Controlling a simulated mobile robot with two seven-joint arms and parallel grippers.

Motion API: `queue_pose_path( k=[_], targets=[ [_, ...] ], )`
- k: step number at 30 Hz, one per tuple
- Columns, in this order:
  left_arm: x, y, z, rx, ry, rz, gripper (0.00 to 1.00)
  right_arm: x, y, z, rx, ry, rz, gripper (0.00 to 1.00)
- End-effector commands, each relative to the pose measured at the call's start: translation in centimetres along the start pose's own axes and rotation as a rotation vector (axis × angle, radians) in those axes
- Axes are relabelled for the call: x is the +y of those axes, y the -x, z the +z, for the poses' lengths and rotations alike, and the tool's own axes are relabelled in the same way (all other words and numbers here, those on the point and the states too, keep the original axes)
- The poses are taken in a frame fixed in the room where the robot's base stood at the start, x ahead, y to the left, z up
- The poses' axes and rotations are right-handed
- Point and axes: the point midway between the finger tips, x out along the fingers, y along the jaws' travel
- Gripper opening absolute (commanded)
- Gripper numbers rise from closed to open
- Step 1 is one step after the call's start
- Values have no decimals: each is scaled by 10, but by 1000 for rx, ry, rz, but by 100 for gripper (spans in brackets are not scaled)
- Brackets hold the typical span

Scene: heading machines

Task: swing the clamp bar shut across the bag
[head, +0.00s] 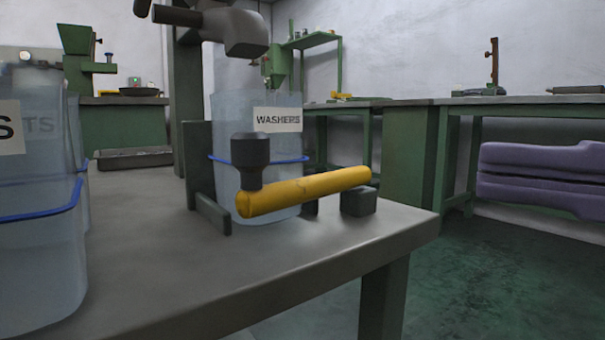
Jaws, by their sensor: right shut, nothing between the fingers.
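The clear bluish bag (230,125) has a blue band and a WASHERS label, and stands upright near the bench's right end. The yellow clamp bar (310,188) runs in front of the bag's lower part. Its right end is over a small dark block (358,203). Its thicker left end points toward me and stops short of the green bracket (212,212) in the picture. My left gripper is not in view.
Other clear containers (45,262) with blue bands stand close at the left. The grey bench top (180,275) is bare in front of the bag, and its edge is at the right. Purple stacked shapes (545,175) and green benches (408,150) are farther back.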

Motion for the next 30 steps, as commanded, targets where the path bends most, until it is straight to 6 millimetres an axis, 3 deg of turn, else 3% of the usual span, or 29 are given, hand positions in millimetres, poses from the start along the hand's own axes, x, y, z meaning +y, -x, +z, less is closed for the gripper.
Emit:
queue_pose_path(
  k=[2,4,14,24,30],
  targets=[
    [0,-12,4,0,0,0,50,2,-8,2,-7,0,-13,0],
    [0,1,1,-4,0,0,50,-7,-11,-2,5,-3,-7,0],
    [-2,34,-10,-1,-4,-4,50,-9,-39,1,-6,-4,-7,0],
    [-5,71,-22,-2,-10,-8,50,-7,-88,3,-9,-2,-4,0],
    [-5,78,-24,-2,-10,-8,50,-3,-112,2,-8,-1,-2,0]
  ],
)
